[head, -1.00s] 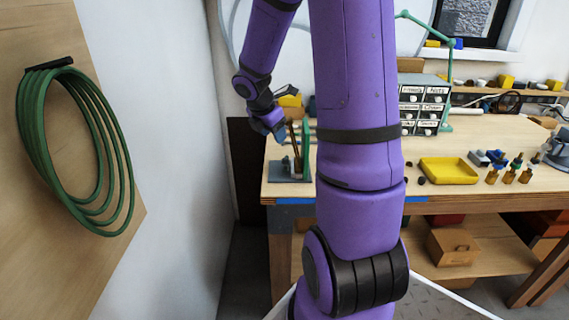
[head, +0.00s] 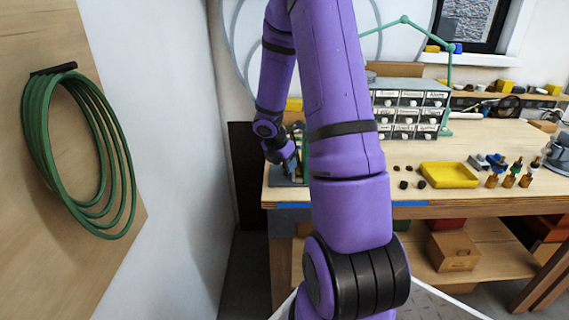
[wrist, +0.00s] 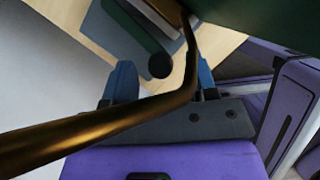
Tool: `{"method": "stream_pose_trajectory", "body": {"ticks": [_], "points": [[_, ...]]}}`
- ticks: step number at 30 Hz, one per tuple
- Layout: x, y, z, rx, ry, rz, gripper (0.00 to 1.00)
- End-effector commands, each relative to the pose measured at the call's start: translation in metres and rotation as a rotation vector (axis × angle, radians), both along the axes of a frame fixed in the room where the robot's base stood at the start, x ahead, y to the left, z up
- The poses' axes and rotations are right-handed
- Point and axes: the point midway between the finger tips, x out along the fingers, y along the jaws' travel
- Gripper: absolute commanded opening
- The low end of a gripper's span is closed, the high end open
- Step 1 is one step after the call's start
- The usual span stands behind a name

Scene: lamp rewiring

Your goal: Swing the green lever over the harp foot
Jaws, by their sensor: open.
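In the wrist view my gripper (wrist: 164,66) has its two blue fingers apart. A bent brass rod (wrist: 90,132), likely part of the harp, crosses close to the camera and passes between the fingers as seen. Beyond the fingertips is a dark round knob (wrist: 160,66). A dark green bar (wrist: 132,26), perhaps the green lever, runs toward it over a grey plate (wrist: 100,28). Contact with the fingers cannot be told. In the head view my gripper (head: 292,168) is at the bench's left end, over the fixture, which it and my arm mostly hide.
A dark green surface (wrist: 265,18) fills the wrist view's upper right. On the bench (head: 405,200) stand a drawer cabinet (head: 408,108), a yellow tray (head: 449,175) and several small brass parts (head: 509,180). A green hose coil (head: 40,150) hangs on the left wall board.

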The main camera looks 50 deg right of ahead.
Motion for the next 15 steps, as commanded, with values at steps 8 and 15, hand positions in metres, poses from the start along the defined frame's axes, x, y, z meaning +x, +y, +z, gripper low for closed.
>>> {"method": "stream_pose_trajectory", "body": {"ticks": [8, 15], "points": [[0.0, -0.0013, -0.0035, 0.0, 0.0, 0.0, 0.53], [0.0, -0.0013, -0.0032, 0.0, 0.0, 0.0, 0.16]]}}
